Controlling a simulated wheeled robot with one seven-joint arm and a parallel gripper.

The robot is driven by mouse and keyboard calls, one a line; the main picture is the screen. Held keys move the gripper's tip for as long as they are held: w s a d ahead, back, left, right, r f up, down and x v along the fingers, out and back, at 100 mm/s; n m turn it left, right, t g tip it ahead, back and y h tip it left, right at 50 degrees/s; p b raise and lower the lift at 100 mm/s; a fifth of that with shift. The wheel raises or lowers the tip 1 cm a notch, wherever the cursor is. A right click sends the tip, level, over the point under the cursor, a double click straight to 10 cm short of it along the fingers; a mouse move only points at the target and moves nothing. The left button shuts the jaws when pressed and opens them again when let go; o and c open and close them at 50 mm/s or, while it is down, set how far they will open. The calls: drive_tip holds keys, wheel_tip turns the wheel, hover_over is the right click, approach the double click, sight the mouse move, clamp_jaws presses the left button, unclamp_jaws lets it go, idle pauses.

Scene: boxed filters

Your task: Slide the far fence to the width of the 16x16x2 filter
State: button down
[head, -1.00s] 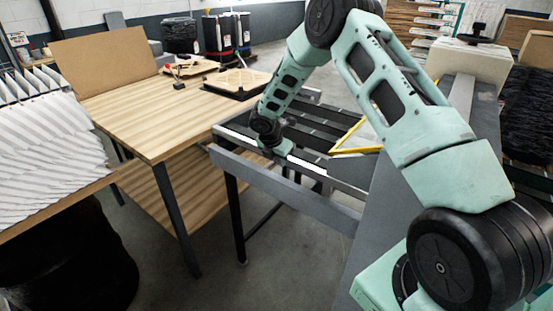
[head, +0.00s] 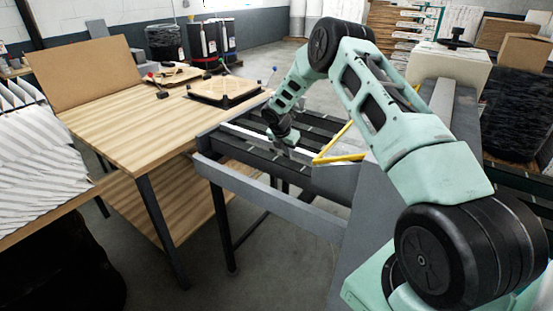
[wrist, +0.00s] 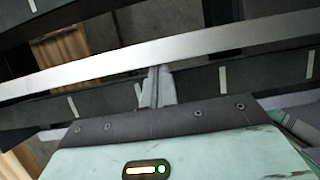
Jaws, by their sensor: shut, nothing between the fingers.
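The fence appears to be the long silver-white bar that crosses the wrist view (wrist: 100,68). In the head view it is a thin pale strip (head: 242,129) across the dark slatted conveyor. My gripper (wrist: 155,74) is shut and empty. Its fingertips are at the bar's lower edge in the wrist view; I cannot tell whether they touch. In the head view my gripper (head: 283,150) points down among the rails, with its tips partly hidden. A flat black-edged square piece (head: 224,91) lies on the wooden table; I cannot read its size.
A grey rail (head: 270,194) runs along the conveyor's near side. A yellow-edged piece (head: 340,158) lies right of my gripper. The wooden table (head: 140,120) stands left, with bare space in front. White pleated filters (head: 30,130) stand at far left.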

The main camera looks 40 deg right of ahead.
drive_tip(key=d, duration=0.2)
drive_tip(key=w+d, duration=0.2)
drive_tip(key=d, duration=0.1)
drive_tip(key=shift+d+b, duration=0.3)
drive_tip(key=shift+a, duration=0.15)
